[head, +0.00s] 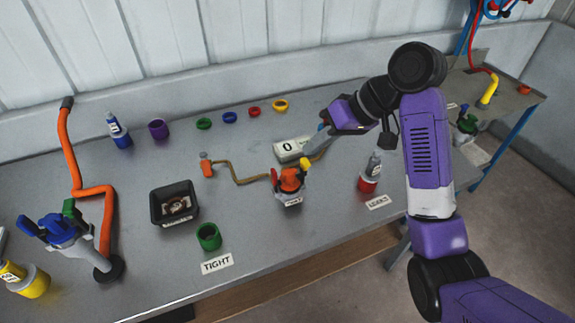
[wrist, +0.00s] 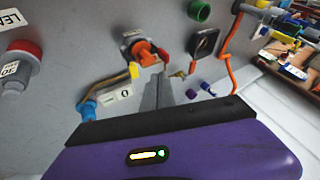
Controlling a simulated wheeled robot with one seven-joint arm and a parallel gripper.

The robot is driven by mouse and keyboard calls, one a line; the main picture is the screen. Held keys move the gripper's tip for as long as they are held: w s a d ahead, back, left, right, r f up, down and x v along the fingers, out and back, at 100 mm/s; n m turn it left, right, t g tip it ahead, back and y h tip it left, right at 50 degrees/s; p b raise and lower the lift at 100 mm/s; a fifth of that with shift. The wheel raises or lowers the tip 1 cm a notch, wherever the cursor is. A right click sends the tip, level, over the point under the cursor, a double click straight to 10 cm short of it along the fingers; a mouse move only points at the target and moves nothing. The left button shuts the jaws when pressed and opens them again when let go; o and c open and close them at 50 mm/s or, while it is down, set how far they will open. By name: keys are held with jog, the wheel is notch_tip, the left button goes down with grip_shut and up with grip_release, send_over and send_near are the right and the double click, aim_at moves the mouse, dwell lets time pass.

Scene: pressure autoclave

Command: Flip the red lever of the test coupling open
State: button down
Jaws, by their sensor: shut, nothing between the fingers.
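The test coupling (head: 290,183) stands near the middle of the bench, with an orange-red top on a grey base. A narrow red lever (head: 274,176) shows at its left side, and a yellow hose end (head: 305,164) at its upper right. In the wrist view the coupling (wrist: 146,52) is just beyond my fingertips, with the yellow end (wrist: 134,70) beside it. My gripper (head: 310,152) is shut and empty, just above and behind the coupling at its upper right. Its fingers also show in the wrist view (wrist: 158,88). I cannot tell whether they touch the coupling.
A white gauge reading 0 (head: 292,149) sits close behind the coupling. A black tray (head: 175,204), a green cup (head: 208,237) and a TIGHT label (head: 217,263) lie to the left. A red-based bottle (head: 369,176) and a LEAKY label (head: 378,202) are on the right.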

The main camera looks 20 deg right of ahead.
dwell(0.3)
jog(key=b+x, duration=0.1)
jog(key=x, duration=0.9)
dwell(0.4)
